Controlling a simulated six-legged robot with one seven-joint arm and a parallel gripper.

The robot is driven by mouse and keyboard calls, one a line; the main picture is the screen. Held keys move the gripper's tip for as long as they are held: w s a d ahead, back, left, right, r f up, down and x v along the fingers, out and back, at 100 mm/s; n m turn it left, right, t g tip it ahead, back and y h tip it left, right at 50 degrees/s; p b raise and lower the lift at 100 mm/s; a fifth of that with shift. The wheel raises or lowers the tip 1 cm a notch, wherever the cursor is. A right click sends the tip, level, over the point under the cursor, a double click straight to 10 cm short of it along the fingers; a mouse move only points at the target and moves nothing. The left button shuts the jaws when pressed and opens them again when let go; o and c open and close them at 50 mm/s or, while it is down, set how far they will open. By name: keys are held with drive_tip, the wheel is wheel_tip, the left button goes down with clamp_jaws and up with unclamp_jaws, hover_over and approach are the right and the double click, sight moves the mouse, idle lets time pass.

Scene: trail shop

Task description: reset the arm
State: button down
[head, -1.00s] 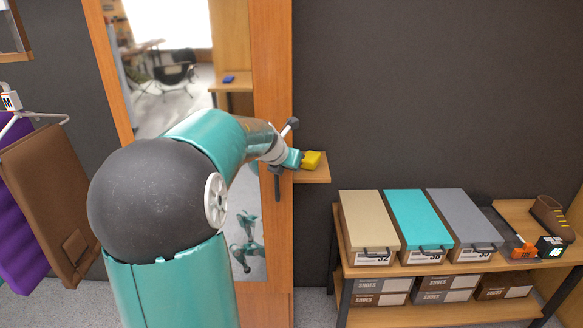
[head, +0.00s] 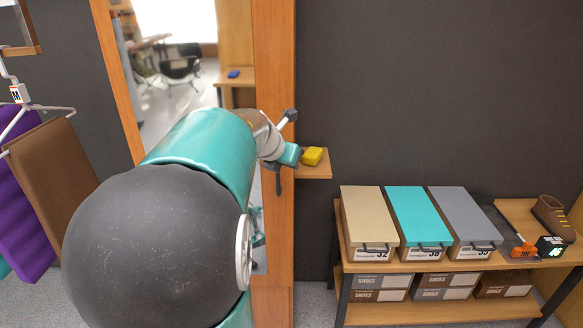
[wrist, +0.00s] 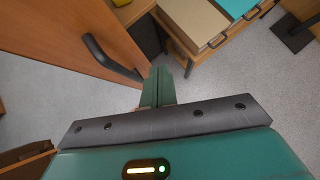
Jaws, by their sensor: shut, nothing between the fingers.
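My gripper shows in the wrist view with its two green fingers (wrist: 158,88) together and nothing between them. Below them in that view is the grey floor. In the head view my teal arm reaches forward in front of the mirror, and its far end (head: 288,154) is beside the small wooden shelf. The fingertips are hard to make out there. A yellow block (head: 312,156) lies on that shelf, just right of my arm's end. I cannot tell from the head view whether the two touch.
A tall wood-framed mirror (head: 172,75) stands behind my arm. The small shelf (head: 318,172) juts out at its right. A bench (head: 372,267) with beige, teal and grey shoe boxes stands right. Hanging clothes (head: 52,175) are at left. A dark handle (wrist: 105,58) is near my fingers.

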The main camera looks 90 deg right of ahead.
drive_tip(key=w+a+m+t+y, duration=0.1)
drive_tip(key=w+a+m+t, duration=0.2)
drive_tip(key=w+a, duration=0.9)
drive_tip(key=w+a+m+t+y, duration=0.15)
drive_tip(key=w+a+t, duration=0.25)
drive_tip(key=w+a, duration=0.85)
drive_tip(key=w+a+f+m+t+y, duration=0.1)
drive_tip(key=w+a+m, duration=0.1)
drive_tip(key=w+a, duration=0.35)
drive_tip(key=w+a+m+t+y, duration=0.1)
drive_tip(key=w+a+m, duration=0.15)
drive_tip(key=a, duration=0.55)
drive_tip(key=s+a+f+m+y, duration=0.1)
drive_tip(key=a+f, duration=0.1)
drive_tip(key=a, duration=0.7)
drive_tip(key=s+a+f+m+y, duration=0.1)
drive_tip(key=a+m+y, duration=0.1)
drive_tip(key=a, duration=0.7)
drive_tip(key=shift+a+f+m+t, duration=0.3)
drive_tip(key=shift+a+f, duration=0.05)
